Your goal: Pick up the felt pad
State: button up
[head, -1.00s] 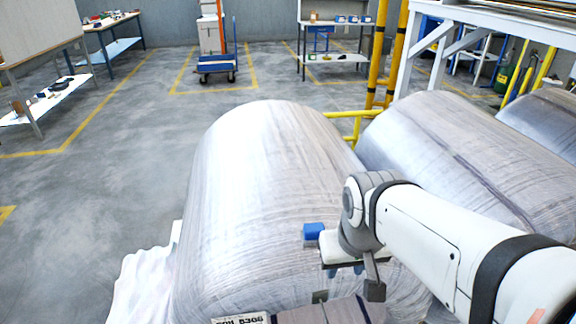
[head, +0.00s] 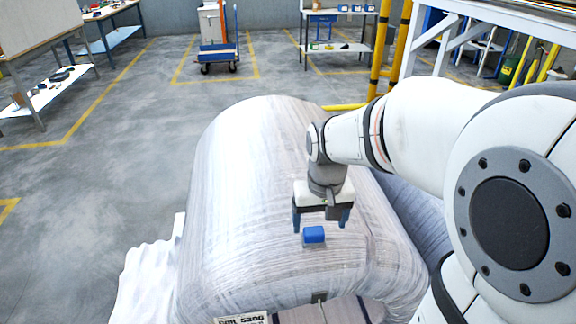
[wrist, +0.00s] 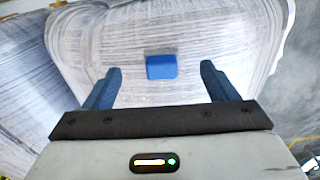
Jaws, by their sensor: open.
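The felt pad (head: 314,235) is a small blue block lying on top of the large wrapped coil (head: 240,190), near its front end. My gripper (head: 321,222) is open and empty, pointing down just above and behind the pad in the head view. In the wrist view the pad (wrist: 161,67) lies ahead of the gap between my two blue fingers (wrist: 160,85), roughly centred between them. The fingers are apart from the pad; the exact height above the coil is hard to tell.
A label (head: 241,319) sits at the coil's front. A second coil (head: 413,205) stands close on the right, partly hidden by my arm. Yellow posts (head: 390,50) rise behind. The floor to the left is open, with white sheeting (head: 150,270) beside the coil.

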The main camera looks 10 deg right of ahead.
aim_at(314, 230)
jog(key=w, duration=0.3)
jog(key=shift+f+g+p, duration=0.2)
jog(key=shift+g+p, duration=0.1)
jog(key=shift+p, duration=0.1)
jog(key=shift+w+f, duration=0.25)
jog(key=shift+w, duration=0.05)
jog(key=f, duration=0.4)
jog(key=f+p, duration=0.1)
jog(key=f, duration=0.2)
jog(key=shift+w+f, duration=0.2)
jog(key=shift+f, duration=0.2)
jog(key=c, duration=1.1)
